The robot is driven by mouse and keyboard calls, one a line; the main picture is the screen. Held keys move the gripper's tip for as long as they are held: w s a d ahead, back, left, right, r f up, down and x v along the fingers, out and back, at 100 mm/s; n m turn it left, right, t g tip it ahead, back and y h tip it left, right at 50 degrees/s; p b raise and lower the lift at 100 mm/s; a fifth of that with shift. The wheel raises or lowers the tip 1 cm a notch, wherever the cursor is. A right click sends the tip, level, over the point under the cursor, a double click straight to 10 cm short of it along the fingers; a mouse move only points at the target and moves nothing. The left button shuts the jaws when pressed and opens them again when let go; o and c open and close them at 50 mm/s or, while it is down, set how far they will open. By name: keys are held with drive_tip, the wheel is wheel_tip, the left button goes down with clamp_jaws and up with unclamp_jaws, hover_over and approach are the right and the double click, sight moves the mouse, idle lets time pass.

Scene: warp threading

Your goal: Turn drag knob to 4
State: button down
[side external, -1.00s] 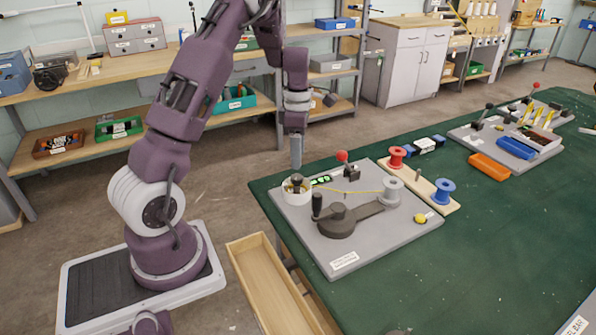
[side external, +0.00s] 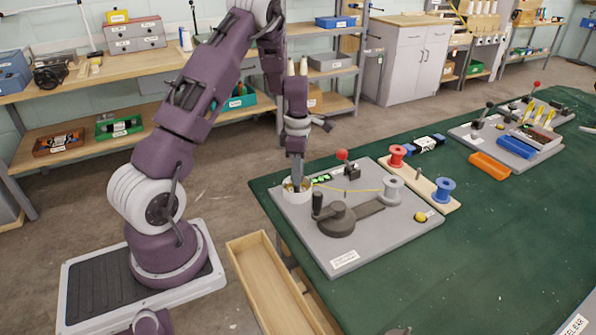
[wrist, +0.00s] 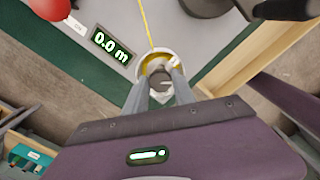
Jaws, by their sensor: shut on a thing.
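The drag knob (wrist: 157,66) is a small part within a round white dial (side external: 291,195) at the left corner of the grey board. My gripper (side external: 299,182) points straight down over the dial. In the wrist view my gripper's two fingers (wrist: 160,78) reach into the white ring and are shut on the knob, which they largely hide. The dial's numbers and its pointer setting cannot be read. A yellow thread (wrist: 145,25) runs from the dial across the board. A green display (wrist: 110,45) beside it reads 0.0 m.
On the grey board (side external: 345,262) are a dark crank (side external: 337,222), a red-tipped lever (side external: 342,156) and a grey spool (side external: 393,190). Red (side external: 397,154) and blue (side external: 444,189) spools stand on a wooden strip. An open wooden drawer (side external: 270,285) lies below the table's left edge.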

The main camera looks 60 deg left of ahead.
drive_tip(key=shift+m, duration=0.3)
drive_tip(key=m, duration=0.3)
drive_tip(key=shift+m, duration=0.4)
drive_tip(key=m, duration=0.3)
drive_tip(key=shift+m, duration=0.3)
drive_tip(key=m, duration=0.3)
drive_tip(key=shift+s+m, duration=0.1)
drive_tip(key=shift+m, duration=0.2)
drive_tip(key=m, duration=0.3)
drive_tip(key=shift+m, duration=0.4)
drive_tip(key=m, duration=0.5)
drive_tip(key=shift+a, duration=0.1)
drive_tip(key=m, duration=0.5)
drive_tip(key=shift+r+m, duration=0.1)
drive_tip(key=shift+m, duration=0.6)
